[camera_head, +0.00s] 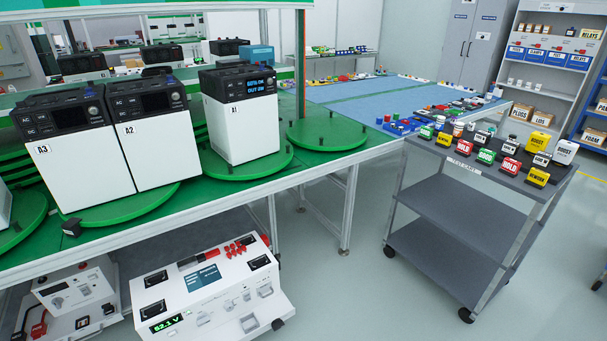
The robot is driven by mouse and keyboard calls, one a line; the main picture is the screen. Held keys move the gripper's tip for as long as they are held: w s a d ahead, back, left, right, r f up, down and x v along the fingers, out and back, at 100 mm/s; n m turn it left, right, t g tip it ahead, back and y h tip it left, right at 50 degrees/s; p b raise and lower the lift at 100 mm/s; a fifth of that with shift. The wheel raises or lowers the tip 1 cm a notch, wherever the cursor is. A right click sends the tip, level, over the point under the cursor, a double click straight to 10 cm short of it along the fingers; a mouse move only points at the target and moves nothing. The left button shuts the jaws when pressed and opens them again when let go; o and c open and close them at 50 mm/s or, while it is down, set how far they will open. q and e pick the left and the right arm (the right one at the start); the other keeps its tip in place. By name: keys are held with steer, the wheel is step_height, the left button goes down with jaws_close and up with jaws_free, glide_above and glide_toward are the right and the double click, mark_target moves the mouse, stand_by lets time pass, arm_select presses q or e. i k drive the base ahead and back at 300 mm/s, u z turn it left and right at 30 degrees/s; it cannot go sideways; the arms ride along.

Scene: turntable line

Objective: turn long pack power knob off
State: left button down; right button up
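Three white packs with black tops stand on green turntables on the left bench: A3 (75,155), A2 (155,145) and A1 (240,125). A1 has a lit blue display (262,83) on its black front panel; its small print seems to end in "ON". The panels of A2 and A3 look dark. I cannot tell which pack is the long one. Neither of my grippers is in view.
An empty green turntable (327,134) is right of A1. A grey cart (470,205) with several coloured label blocks stands right. Floor between bench and cart is clear.

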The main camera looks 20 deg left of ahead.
mark_target(203, 320)
steer(key=u, duration=0.3)
steer(key=k, duration=0.1)
steer(key=u, duration=0.95)
